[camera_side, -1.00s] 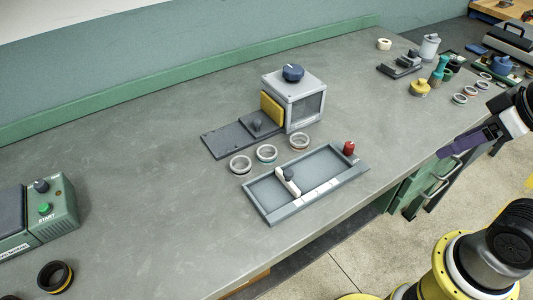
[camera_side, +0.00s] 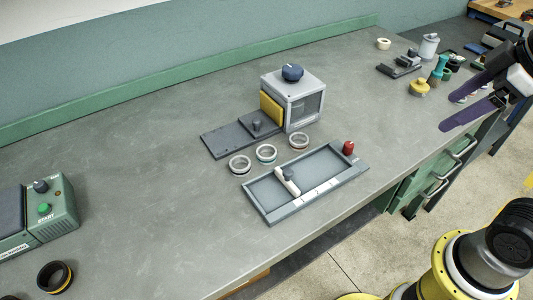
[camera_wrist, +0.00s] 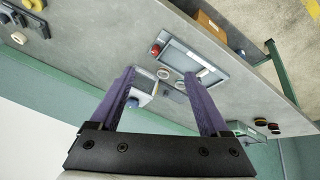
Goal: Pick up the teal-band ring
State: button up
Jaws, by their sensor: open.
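Three small metal rings lie in a row on the grey bench between the grinder and the shallow tray in the side view. The middle ring (camera_side: 266,153) seems to carry a teal band low on its side. The left ring (camera_side: 240,165) has a band I cannot make out, and the right ring (camera_side: 299,141) looks reddish. My gripper (camera_side: 458,110) is open and empty, its purple fingers spread over the bench's right edge, well apart from these rings. In the wrist view my gripper (camera_wrist: 160,73) shows open, with small rings and the grinder beyond; band colours cannot be told there.
The grinder (camera_side: 302,104) stands behind the rings; the grey tray (camera_side: 262,217) with a red knob (camera_side: 348,147) is in front. More rings at the far right are partly covered by my gripper. A green START box (camera_side: 52,208) is at left.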

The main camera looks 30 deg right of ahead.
jog(key=w+a+r+n, duration=0.1)
jog(key=w+r+n, duration=0.2)
jog(key=w+r, duration=0.15)
jog(key=n+g, duration=0.6)
jog(key=n, duration=0.4)
send_over(267, 148)
jog(key=s+a, duration=0.2)
notch_tip(267, 148, down, 15)
jog(key=f, duration=0.7)
jog(key=shift+w+d, duration=0.1)
jog(key=shift+d, duration=0.1)
jog(key=shift+d+f, duration=0.15)
jog(key=shift+f, duration=1.4)
jog(key=shift+d+f, duration=0.1)
jog(key=shift+f, duration=1.4)
